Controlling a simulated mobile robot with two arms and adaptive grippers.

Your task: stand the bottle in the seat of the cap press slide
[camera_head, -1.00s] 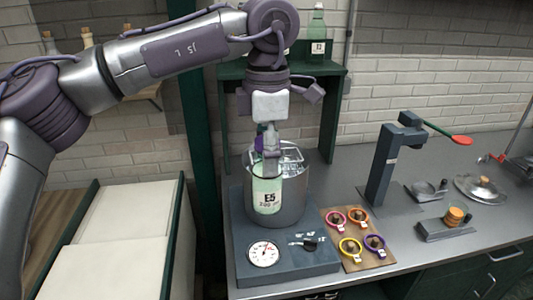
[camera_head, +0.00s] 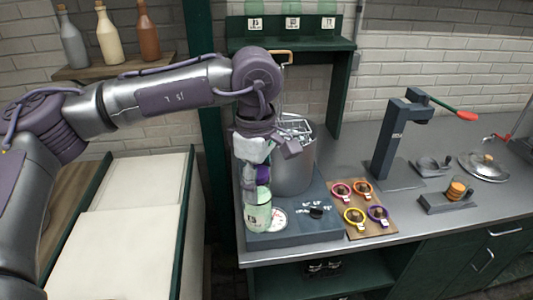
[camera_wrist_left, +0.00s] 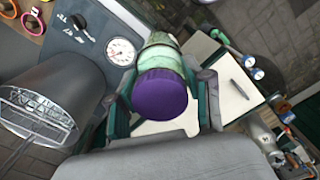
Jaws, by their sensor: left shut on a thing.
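My left gripper (camera_head: 258,180) is shut on a pale green bottle (camera_head: 258,215) with a label. In the head view it holds the bottle upright or nearly so, in front of the steel pot, overlapping the dial. In the left wrist view the bottle's purple cap (camera_wrist_left: 160,92) faces the camera between the gripper's fingers (camera_wrist_left: 168,100), with the green body beyond. My right gripper is not in view.
The steel pot (camera_head: 293,165) with a wire basket stands on a blue-grey base with a dial (camera_head: 278,218). A board with several coloured rings (camera_head: 358,228) lies between base and press. Small fixtures (camera_head: 448,200) and a round lid (camera_head: 483,165) stand farther right. A green shelf (camera_head: 292,44) is behind.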

